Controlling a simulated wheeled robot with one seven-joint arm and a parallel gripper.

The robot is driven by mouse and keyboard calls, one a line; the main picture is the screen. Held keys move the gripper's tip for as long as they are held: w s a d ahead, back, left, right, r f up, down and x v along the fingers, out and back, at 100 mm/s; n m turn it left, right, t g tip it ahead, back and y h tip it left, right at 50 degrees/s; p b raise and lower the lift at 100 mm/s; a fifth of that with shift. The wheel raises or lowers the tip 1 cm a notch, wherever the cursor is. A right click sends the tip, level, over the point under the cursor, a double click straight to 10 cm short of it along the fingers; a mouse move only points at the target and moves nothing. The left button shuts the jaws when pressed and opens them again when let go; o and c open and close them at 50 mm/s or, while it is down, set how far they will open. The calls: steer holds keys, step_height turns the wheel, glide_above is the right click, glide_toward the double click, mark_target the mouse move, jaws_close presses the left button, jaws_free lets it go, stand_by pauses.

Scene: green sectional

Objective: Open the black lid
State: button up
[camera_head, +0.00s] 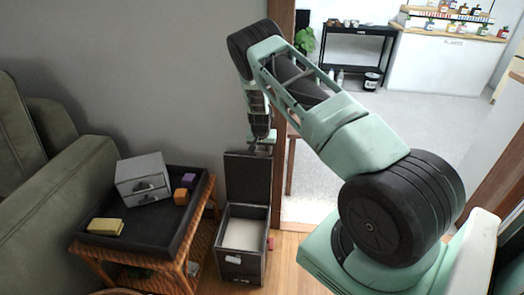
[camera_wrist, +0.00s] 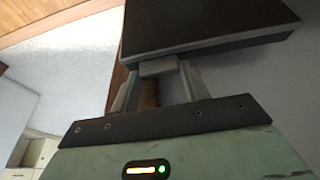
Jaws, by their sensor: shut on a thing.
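The black lid (camera_head: 247,178) stands upright at the back edge of a dark box (camera_head: 240,271), whose pale inside shows open from above. My gripper (camera_head: 262,146) is at the lid's top edge in the head view. In the wrist view the lid (camera_wrist: 205,25) fills the upper middle as a dark panel. A small grey tab on its edge (camera_wrist: 159,67) sits between the fingers of my gripper (camera_wrist: 162,82), which is shut on it. The exact finger contact is partly hidden.
A wicker side table with a black tray top (camera_head: 140,238) stands left of the box, holding a grey drawer unit (camera_head: 143,180), a yellow block (camera_head: 105,226) and small purple and orange blocks. A green sofa (camera_head: 60,220) is at far left. A wooden door frame (camera_head: 281,120) is close right of my gripper.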

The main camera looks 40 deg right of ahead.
steer(key=shift+w+d+r, duration=0.1)
steer(key=o, duration=1.4)
steer(key=p+v, duration=0.1)
steer(key=v, duration=1.6)
steer(key=shift+p, duration=0.35)
steer(key=shift+r, duration=0.1)
